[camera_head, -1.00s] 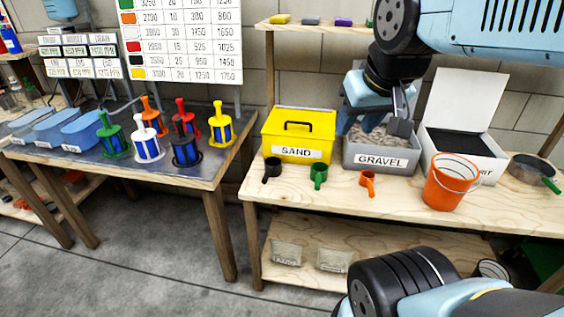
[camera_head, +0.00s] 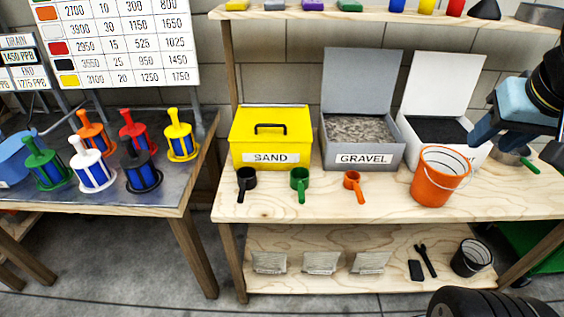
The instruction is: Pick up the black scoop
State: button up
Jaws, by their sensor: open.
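The black scoop (camera_head: 246,183) rests on the wooden bench in front of the yellow SAND box (camera_head: 270,137), its handle pointing toward the front edge. A green scoop (camera_head: 300,183) and an orange scoop (camera_head: 353,185) lie to its right in the same row. My gripper (camera_head: 496,147) is at the right side of the picture, above the bench's right part, far from the black scoop. Its jaws are open, and I see nothing held. Part of the gripper and wrist is cut off by the right edge.
An open GRAVEL box (camera_head: 363,156) and an open white box (camera_head: 472,152) stand right of the SAND box. An orange bucket (camera_head: 436,182) stands before the white box. A left table (camera_head: 115,192) holds colored filters. A shelf (camera_head: 400,14) runs above the boxes. The bench front (camera_head: 300,212) is clear.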

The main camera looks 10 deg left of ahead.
aim_at(246, 176)
jog(key=z, duration=0.6)
jog(key=k, duration=1.5)
jog(key=u, duration=2)
jog(key=i, duration=1)
jog(key=u, duration=0.05)
